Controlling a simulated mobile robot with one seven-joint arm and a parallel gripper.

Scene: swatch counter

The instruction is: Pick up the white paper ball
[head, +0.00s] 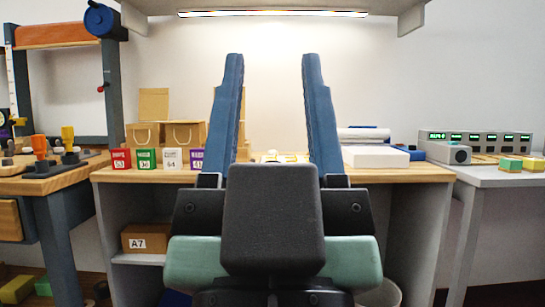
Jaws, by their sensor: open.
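My gripper (272,62) fills the middle of the head view, its two blue fingers raised and wide apart. Nothing is held between them. I cannot make out a white paper ball for certain. Some small pale and yellowish items (271,157) show between the fingers on the wooden counter (420,174), too small and partly hidden to identify. My gripper's body hides the counter's front middle and much of the space below it.
Numbered colour cubes (145,158) and paper bags (184,134) stand left on the counter; a white box (375,156) stands right. A cardboard box marked A7 (146,238) sits on the lower shelf. A workbench (60,177) is left, a grey table (500,177) right.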

